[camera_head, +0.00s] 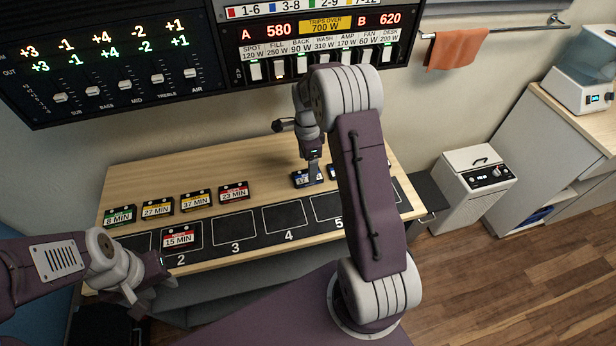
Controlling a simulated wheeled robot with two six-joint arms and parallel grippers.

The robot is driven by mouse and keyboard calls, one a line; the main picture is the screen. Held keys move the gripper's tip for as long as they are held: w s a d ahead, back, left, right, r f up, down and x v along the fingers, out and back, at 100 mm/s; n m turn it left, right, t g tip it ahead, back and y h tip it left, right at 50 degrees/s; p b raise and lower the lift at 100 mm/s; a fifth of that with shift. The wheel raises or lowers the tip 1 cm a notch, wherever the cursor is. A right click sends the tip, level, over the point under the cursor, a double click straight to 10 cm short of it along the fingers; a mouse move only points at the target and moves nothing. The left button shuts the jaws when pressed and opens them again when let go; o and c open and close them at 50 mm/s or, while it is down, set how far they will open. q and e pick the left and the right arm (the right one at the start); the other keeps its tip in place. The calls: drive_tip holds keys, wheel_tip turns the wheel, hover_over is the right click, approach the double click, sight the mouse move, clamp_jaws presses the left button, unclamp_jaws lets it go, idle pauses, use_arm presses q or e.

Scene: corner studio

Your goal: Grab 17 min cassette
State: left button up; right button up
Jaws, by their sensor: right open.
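A blue-labelled cassette (301,181) lies on the wooden tabletop behind the numbered slots. Its label is partly covered by my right gripper, and the visible part looks like 17. My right gripper (314,181) points down at this cassette, with its fingertips at or just above it. The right gripper is open; whether the fingers touch the cassette I cannot tell. My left gripper (146,298) is low at the front left edge of the table, away from the cassettes. Its finger gap is not clear.
A second blue cassette (333,172) sits close to the right, mostly hidden by my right arm. Cassettes marked 8 (120,216), 27 (158,207), 37 (196,201) and 23 MIN (234,192) stand left. The 15 MIN cassette (180,237) lies in slot 2. Slots 3 (235,228) and 4 (285,218) are empty.

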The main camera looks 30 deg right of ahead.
wheel_tip(320, 180, down, 4)
drive_tip(key=shift+a+f, duration=0.1)
drive_tip(key=shift+f, duration=0.45)
drive_tip(key=shift+c, duration=1.2)
drive_tip(key=c, duration=1.2)
drive_tip(key=shift+r, duration=0.55)
drive_tip(key=shift+c, duration=0.2)
wheel_tip(320, 180, up, 3)
drive_tip(key=shift+w+f, duration=0.1)
drive_tip(key=s+d+r, duration=0.1)
drive_tip(key=s+r, duration=0.6)
drive_tip(key=s, duration=0.5)
drive_tip(key=shift+r, duration=0.15)
